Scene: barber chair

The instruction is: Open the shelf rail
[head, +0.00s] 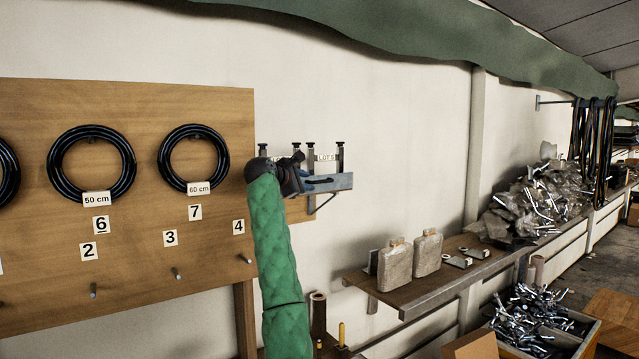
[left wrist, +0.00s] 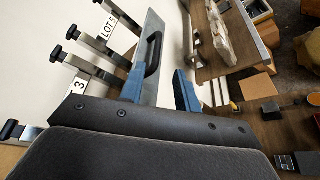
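The shelf rail (head: 342,182) is a grey metal bar on the wall, carried on a bracket, with a dark handle on its front face. In the left wrist view the rail (left wrist: 149,22) runs up the picture, and its black handle (left wrist: 153,54) shows clearly. My left gripper (head: 308,183) is at the rail's left end. In the left wrist view its blue fingers (left wrist: 160,88) are apart, with nothing held between them. The left finger overlaps the rail near the handle's lower end; I cannot tell whether it touches. My right gripper is not in view.
Several black-capped metal pegs (head: 340,158) with tags stand behind the rail. A board with hose rings (head: 92,163) is on the left. Bare wall lies right of the rail.

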